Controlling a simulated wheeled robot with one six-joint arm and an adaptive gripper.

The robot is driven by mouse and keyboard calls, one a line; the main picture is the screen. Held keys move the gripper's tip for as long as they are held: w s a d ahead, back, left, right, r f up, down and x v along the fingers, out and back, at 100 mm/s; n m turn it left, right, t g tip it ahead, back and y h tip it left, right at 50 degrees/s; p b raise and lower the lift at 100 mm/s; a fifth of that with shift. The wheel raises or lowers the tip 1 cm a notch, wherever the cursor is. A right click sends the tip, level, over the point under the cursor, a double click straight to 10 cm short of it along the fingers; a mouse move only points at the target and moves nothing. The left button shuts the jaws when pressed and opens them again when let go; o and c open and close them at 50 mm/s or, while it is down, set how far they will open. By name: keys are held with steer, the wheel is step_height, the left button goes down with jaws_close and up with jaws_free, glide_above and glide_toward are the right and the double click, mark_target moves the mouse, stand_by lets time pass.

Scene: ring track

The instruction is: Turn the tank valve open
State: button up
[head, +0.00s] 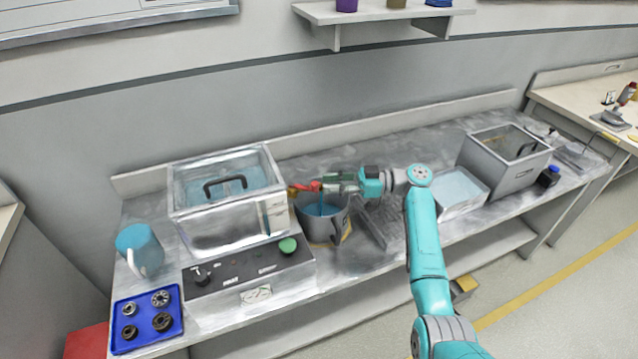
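The tank valve (304,187) shows as a small red part at the tank's right side. My gripper (325,182) reaches in from the right, with its fingertips at the red part. Whether they touch or grip it is too small to tell. A grey pot (335,222) with a handle stands below the valve. Blue shows inside it, with a thin blue vertical streak under the valve.
A blue mug (140,249) and a blue tray (147,318) with several round metal parts lie at the left. A dark grate is right of the pot. A wall shelf (385,12) hangs above.

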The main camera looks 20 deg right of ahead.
steer(key=v, duration=0.7)
steer(key=shift+d, duration=0.3)
steer(key=shift+s, duration=0.1)
steer(key=shift+c, duration=0.5)
steer(key=shift+f, duration=0.1)
steer(key=c, duration=0.4)
steer(key=a+f+m+t+h, duration=0.1)
steer(key=m, duration=0.1)
steer(key=a+f+m+t, duration=0.1)
steer(key=m, duration=0.2)
steer(key=s+a+f+m+t+h, duration=0.1)
steer(key=f+m, duration=0.1)
steer(key=shift+a+m+h, duration=0.15)
steer(key=shift+m+h, duration=0.15)
steer(key=shift+m, duration=0.1)
jaws_close()
steer(key=m+t+h, duration=0.8)
steer(key=m+h, duration=0.1)
steer(key=m, duration=1.2)
glide_toward(317, 188)
steer(key=x, duration=0.7)
steer(key=shift+w+a+r, duration=0.1)
